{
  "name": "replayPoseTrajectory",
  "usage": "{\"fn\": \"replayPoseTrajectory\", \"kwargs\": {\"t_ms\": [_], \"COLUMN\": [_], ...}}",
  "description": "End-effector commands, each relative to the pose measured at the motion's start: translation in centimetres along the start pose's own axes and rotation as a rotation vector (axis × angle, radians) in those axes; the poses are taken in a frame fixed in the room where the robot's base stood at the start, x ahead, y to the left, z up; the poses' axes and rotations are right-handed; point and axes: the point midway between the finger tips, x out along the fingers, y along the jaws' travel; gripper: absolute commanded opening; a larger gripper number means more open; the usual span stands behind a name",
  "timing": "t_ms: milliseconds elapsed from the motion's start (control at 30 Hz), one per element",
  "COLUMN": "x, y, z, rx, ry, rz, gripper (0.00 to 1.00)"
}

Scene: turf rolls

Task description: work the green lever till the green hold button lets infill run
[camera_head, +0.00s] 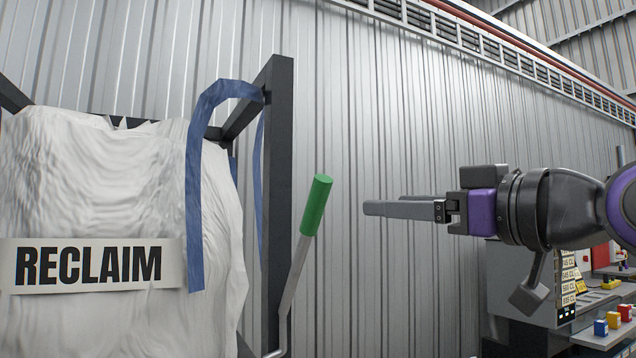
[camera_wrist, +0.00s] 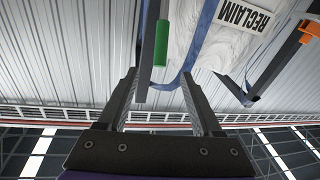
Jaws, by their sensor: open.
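The green lever (camera_head: 316,206) has a green cylindrical grip on a bent grey metal shaft. It leans to the right in front of a dark post of the bag frame. Its grip also shows in the wrist view (camera_wrist: 160,42), ahead of and between the fingers. My gripper (camera_head: 368,207) is to the right of the grip, fingers pointing left at about its height. In the wrist view, my gripper (camera_wrist: 159,76) is open and empty, with a gap between fingers and grip. I cannot make out a green hold button in either view.
A white bulk bag labelled RECLAIM (camera_head: 95,264) with blue straps (camera_head: 195,200) hangs in a dark frame (camera_head: 278,180) on the left. A corrugated metal wall (camera_head: 400,110) stands behind. At lower right are shelves with small blue, red and yellow items (camera_head: 613,320).

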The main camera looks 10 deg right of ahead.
Motion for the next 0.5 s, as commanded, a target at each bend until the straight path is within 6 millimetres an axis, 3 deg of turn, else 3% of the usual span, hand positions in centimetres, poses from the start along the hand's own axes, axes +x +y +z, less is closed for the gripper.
{"fn": "replayPoseTrajectory", "kwargs": {"t_ms": [67,267,500], "x": [-0.1,0.9,5.7], "y": [-0.2,-0.4,-0.5], "z": [-1.0,-0.9,-0.5], "rx": [0.005,0.011,0.010], "ry": [-0.042,-0.071,-0.072], "rz": [0.005,0.002,0.001], "gripper": [0.67,0.67,0.67]}}
